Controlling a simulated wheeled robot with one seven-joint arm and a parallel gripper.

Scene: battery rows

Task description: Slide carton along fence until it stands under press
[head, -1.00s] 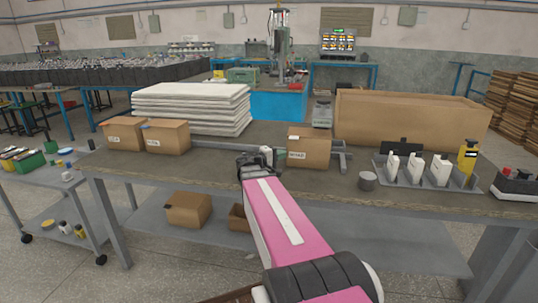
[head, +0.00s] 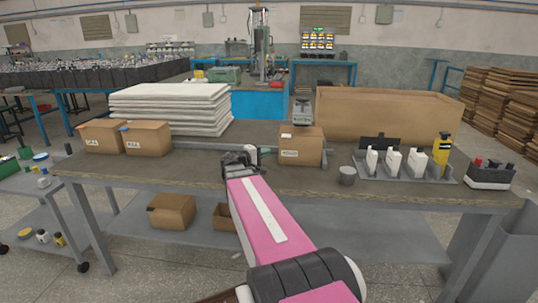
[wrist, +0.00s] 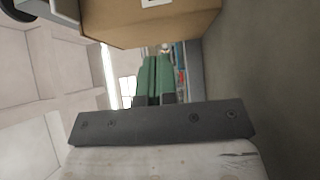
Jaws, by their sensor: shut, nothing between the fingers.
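The brown carton (head: 301,147) with a white label stands upright on the workbench, just right of my gripper. A grey fence rail (head: 205,146) runs along the bench behind it, partly hidden by my gripper and the carton. My gripper (head: 252,153) is low over the bench, shut and empty, left of the carton; whether they touch is unclear. The wrist view shows the carton (wrist: 150,20) at the top, with a grey bolted bar across the bottom. A tall press-like machine (head: 264,50) stands on a blue base beyond the bench; I cannot tell whether it is the task's press.
Two more cartons (head: 147,139) and a stack of white sheets (head: 170,108) are at left. A grey can (head: 347,175), a rack of white bottles (head: 405,175) and a long brown box (head: 385,115) are at right. The bench front (head: 160,178) is clear.

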